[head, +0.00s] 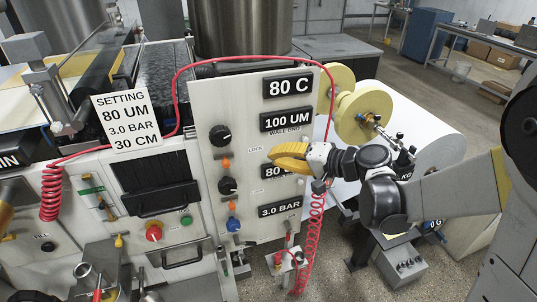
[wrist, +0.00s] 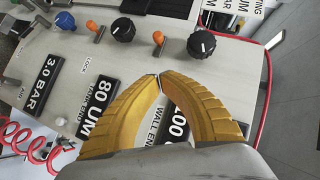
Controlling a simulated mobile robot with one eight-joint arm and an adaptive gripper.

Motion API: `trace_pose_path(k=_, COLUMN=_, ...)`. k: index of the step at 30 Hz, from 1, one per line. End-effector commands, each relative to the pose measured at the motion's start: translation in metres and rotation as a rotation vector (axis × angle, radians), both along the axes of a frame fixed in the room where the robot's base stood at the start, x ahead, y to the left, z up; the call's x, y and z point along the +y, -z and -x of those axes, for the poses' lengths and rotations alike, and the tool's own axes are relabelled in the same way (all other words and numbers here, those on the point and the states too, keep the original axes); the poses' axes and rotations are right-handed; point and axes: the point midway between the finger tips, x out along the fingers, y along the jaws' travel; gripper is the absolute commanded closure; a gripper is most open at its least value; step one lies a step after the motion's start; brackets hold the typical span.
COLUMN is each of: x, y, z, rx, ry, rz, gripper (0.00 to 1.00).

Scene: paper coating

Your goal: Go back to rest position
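My gripper (head: 275,158) is in front of the upright control panel (head: 220,98), by the display between "100 UM" and "3.0 BAR", which it partly covers. In the wrist view the two yellow fingers of my gripper (wrist: 159,76) curve together and meet at their tips, with nothing seen between them. The fingers hide parts of the "80 UM" label (wrist: 88,107) and the "100 UM" label (wrist: 180,122). My arm reaches in from the right in the head view. Whether the fingertips touch the panel cannot be told.
Black knobs (head: 220,136) and orange toggles are left of my gripper. A red hose (head: 250,62) arches over the panel, and a coiled red hose (head: 314,235) hangs below my gripper. Yellow-ended rollers (head: 365,108) stand behind my wrist. A setting sign (head: 127,121) is at left.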

Motion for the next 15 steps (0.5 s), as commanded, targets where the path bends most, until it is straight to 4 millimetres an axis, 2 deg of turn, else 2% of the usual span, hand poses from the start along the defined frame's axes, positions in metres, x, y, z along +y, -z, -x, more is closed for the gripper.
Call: trace_pose_path(k=15, x=-0.0008, y=0.0028, z=0.0046, rx=0.005, ry=0.001, rz=0.023, gripper=1.0)
